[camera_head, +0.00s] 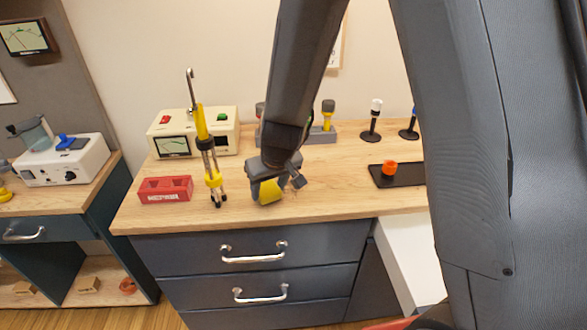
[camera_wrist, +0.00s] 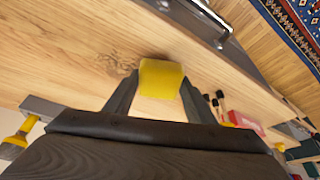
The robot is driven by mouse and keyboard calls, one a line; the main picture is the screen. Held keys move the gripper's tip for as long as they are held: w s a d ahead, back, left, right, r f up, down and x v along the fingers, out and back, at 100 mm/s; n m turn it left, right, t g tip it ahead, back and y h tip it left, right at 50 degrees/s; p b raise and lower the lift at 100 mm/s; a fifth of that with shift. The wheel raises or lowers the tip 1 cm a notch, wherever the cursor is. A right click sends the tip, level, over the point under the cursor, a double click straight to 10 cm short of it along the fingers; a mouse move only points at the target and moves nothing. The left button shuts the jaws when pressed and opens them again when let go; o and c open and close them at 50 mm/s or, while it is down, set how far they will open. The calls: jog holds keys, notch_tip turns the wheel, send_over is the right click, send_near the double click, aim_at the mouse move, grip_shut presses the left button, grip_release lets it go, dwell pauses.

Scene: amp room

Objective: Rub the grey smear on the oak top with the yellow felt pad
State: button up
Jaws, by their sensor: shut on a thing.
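My gripper (camera_head: 272,184) is shut on the yellow felt pad (camera_head: 268,193) low over the front middle of the oak top (camera_head: 335,190). In the wrist view the pad (camera_wrist: 161,78) sits between the two dark fingers of my gripper (camera_wrist: 158,90). The grey smear (camera_wrist: 119,64) shows there as a darker patch on the oak top (camera_wrist: 60,45), just left of the pad. The pad may hide part of it. I cannot make the smear out in the head view. Whether the pad touches the wood is unclear.
A cream instrument (camera_head: 193,132) is behind. The drawer handle (camera_head: 253,256) juts out below the front edge.

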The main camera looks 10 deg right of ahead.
jog(key=shift+s+d+r+p, duration=0.1)
jog(key=shift+s+r+p, duration=0.1)
jog(key=shift+r+p, duration=0.25)
notch_tip(320, 180, up, 5)
jog(key=p, duration=0.5)
jog(key=shift+w+r, duration=0.1)
